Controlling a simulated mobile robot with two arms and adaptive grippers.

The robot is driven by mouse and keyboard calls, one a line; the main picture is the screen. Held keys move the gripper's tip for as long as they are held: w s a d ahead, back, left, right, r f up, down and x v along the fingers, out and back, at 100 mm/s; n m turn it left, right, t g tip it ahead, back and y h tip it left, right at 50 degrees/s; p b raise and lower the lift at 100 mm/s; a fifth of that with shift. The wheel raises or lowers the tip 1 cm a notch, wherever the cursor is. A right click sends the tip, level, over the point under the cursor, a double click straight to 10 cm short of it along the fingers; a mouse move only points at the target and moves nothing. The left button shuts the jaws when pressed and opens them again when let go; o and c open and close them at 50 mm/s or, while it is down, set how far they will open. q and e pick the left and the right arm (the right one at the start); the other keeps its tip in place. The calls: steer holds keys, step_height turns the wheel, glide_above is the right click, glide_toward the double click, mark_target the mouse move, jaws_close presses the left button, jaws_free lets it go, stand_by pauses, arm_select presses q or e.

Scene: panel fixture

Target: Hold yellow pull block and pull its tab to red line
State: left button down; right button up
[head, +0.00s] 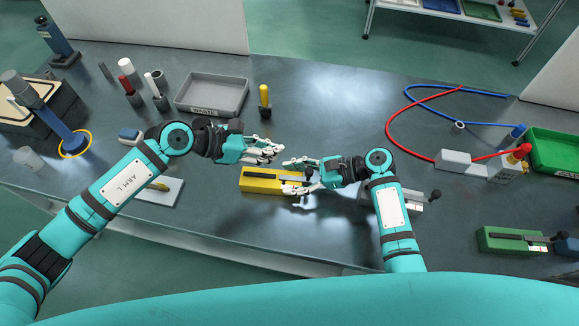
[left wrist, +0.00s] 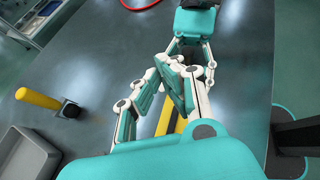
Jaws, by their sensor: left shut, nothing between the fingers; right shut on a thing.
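The yellow pull block (head: 262,187) lies on the bench at the middle in the head view. A strip of it shows behind the fingers in the left wrist view (left wrist: 165,115). My right gripper (head: 298,176) is shut on the yellow pull block, with fingers along both sides of its right part. My right gripper also shows in the left wrist view (left wrist: 193,65). My left gripper (head: 272,151) is shut and empty, just behind and above the block. The block's tab is mostly hidden by my right gripper. I cannot make out the red line.
A grey tray (head: 212,110) and a yellow-handled tool (head: 264,96) stand behind my left gripper. A green block with a black knob (head: 512,240) is at right. A red cable (head: 400,138) curves behind my right arm. The bench front centre is clear.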

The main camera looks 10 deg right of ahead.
arm_select(q)
steer(key=s+a+r+m+g+y, duration=0.2)
steer(key=a+m+y, duration=0.15)
steer(key=a, duration=0.25)
glide_toward(301, 180)
steer(key=f, duration=0.1)
steer(key=w+f+h, duration=0.1)
steer(key=f, duration=0.1)
steer(key=shift+m+g, duration=0.25)
steer(key=shift+g, duration=0.05)
steer(key=shift+s+d, duration=0.1)
steer(key=shift+d, duration=1.7)
steer(key=shift+d, duration=0.1)
steer(key=shift+s+d, duration=0.15)
steer(key=shift+d, duration=0.5)
steer(key=shift+s+d, duration=0.15)
steer(key=shift+d, duration=0.55)
